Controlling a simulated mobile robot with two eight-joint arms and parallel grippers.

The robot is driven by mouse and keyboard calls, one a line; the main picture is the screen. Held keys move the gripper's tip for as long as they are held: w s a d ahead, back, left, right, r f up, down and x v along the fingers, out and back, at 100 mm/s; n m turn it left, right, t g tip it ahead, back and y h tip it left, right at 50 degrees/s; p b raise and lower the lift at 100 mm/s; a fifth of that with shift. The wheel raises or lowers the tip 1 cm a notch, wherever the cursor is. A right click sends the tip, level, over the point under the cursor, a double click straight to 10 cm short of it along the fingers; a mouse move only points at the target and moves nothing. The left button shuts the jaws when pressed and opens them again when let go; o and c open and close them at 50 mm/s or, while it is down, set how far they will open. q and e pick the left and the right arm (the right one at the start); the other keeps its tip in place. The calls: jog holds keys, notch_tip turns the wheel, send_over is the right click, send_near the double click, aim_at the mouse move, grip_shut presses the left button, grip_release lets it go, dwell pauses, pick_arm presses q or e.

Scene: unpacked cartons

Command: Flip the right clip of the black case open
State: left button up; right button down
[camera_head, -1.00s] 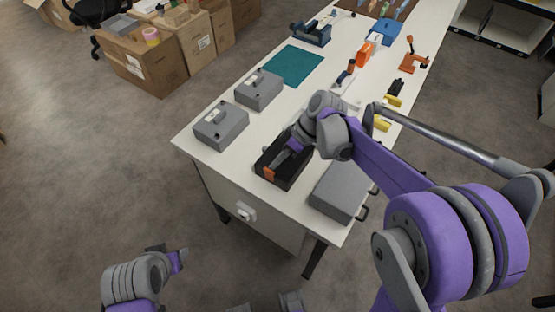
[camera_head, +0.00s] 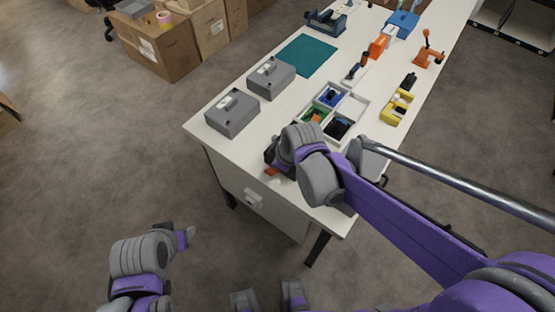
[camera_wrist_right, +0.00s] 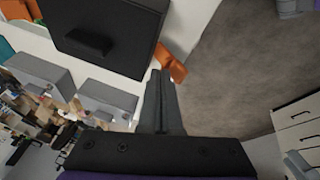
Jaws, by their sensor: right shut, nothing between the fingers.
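The black case (camera_wrist_right: 110,45) fills the upper part of the right wrist view, with a dark handle (camera_wrist_right: 85,40) on its face. An orange clip (camera_wrist_right: 172,64) juts from its lower right corner. In the head view, my right wrist hides most of the case, and a bit of orange (camera_head: 272,170) shows. My left gripper (camera_head: 188,234) hangs off the table at lower left; its jaws are unclear.
Two grey cases (camera_head: 232,112) (camera_head: 271,77) stand on the white table (camera_head: 200,128) left of my right arm. A tray with compartments (camera_head: 352,108) and yellow parts (camera_head: 396,108) lie beyond the wrist. A teal mat (camera_head: 306,56) lies farther back. Open floor surrounds the table's near end.

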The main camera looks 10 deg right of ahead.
jog(key=shift+w+f, duration=0.1)
pick_arm(q)
jog(key=shift+s+f+b, duration=0.1)
jog(key=shift+f+b, duration=0.2)
pick_arm(e)
jog(key=shift+w+d+f, duration=0.25)
jog(key=shift+w+d, duration=0.1)
jog(key=shift+d, duration=0.2)
jog(key=shift+r, duration=0.1)
